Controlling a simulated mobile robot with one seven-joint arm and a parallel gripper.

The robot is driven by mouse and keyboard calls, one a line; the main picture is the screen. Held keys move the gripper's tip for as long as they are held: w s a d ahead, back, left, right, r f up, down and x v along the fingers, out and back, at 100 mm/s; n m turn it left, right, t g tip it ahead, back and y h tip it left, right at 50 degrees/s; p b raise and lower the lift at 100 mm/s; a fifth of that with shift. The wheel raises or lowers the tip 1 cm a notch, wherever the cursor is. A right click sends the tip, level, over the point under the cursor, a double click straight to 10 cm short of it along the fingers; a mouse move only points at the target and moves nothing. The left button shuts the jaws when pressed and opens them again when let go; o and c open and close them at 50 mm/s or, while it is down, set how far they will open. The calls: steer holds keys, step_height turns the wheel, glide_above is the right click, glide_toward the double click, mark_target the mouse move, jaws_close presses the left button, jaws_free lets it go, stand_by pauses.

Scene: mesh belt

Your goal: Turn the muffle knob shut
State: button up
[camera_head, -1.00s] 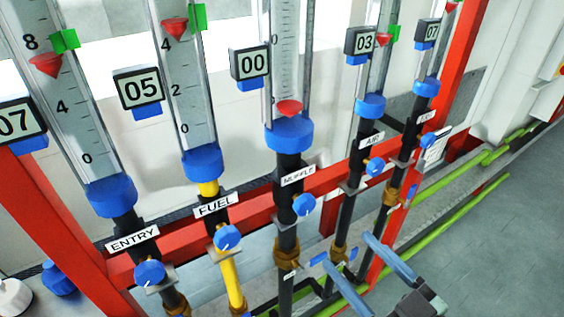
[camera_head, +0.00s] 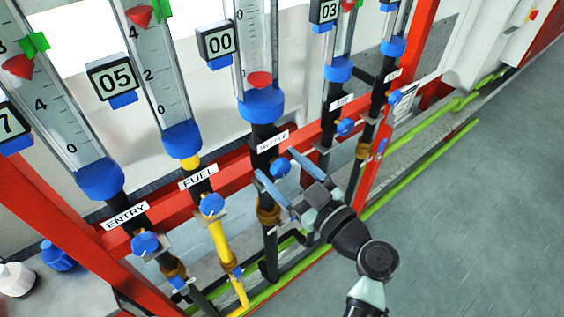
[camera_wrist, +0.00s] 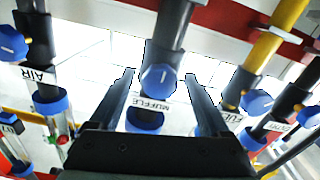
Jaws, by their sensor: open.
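The muffle knob (camera_head: 281,168) is a blue round knob on the black pipe below the MUFFLE label (camera_head: 273,141).
The fuel knob (camera_head: 212,205) and entry knob (camera_head: 145,243) lie to the left, the air knob (camera_head: 346,127) to the right. A red frame (camera_head: 312,140) runs behind the pipes. Open grey floor (camera_head: 480,210) lies to the right.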

jaws_close()
stand_by(0.5)
steer(key=shift+f+m+b, duration=0.1)
steer(key=shift+m+b, duration=0.2)
